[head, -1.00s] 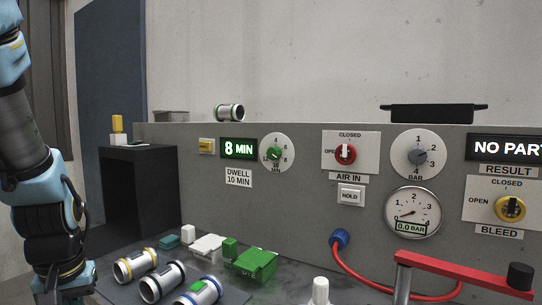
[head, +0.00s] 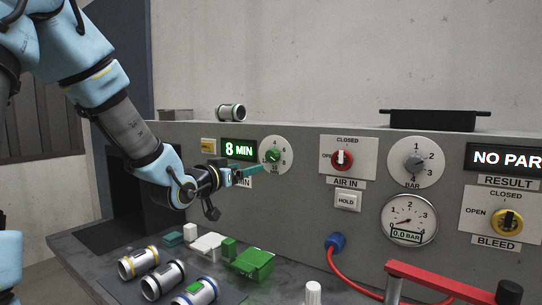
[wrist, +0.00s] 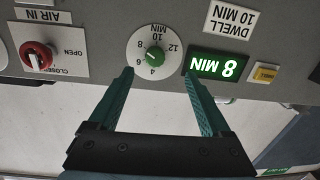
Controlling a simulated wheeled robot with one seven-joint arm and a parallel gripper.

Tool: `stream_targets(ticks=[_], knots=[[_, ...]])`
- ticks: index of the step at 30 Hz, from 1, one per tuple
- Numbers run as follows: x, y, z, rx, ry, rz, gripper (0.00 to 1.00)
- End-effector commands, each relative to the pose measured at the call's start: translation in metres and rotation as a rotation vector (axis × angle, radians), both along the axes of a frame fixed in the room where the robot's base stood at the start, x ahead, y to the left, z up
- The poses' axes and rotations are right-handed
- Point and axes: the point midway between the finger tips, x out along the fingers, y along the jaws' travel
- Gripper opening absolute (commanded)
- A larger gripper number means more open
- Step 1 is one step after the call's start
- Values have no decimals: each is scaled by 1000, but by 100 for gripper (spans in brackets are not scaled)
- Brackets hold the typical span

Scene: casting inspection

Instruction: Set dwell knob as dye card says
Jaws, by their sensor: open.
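The dwell knob (head: 272,156) is a small green knob on a round white dial on the grey panel. It also shows upside down in the wrist view (wrist: 154,55); I cannot clearly tell where its pointer sits. The lit green display (head: 239,149) beside it reads 8 MIN. The white card (wrist: 234,17) reads DWELL 10 MIN; in the head view my fingers partly cover it. My gripper (head: 254,172) is open and empty, just in front of the panel below the dial. In the wrist view its teal fingertips (wrist: 159,72) straddle the dial's near edge, apart from the knob.
A yellow button (head: 208,145) is left of the display. The red air-in knob (head: 342,159) and hold button (head: 347,201) are to the right. Metal cylinders (head: 139,263) and a green block (head: 250,263) lie on the bench below. A red-armed handle (head: 440,280) stands front right.

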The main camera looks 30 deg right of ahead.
Motion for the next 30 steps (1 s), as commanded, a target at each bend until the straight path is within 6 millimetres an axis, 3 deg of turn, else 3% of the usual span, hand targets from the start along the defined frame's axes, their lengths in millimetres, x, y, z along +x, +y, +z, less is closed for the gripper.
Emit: stream_targets(ticks=[5,19,30], knots=[[1,-14,11,-35,-17,-20,82],[43,-80,11,-31,-15,-19,82],[54,-97,8,-29,-17,-16,82]])
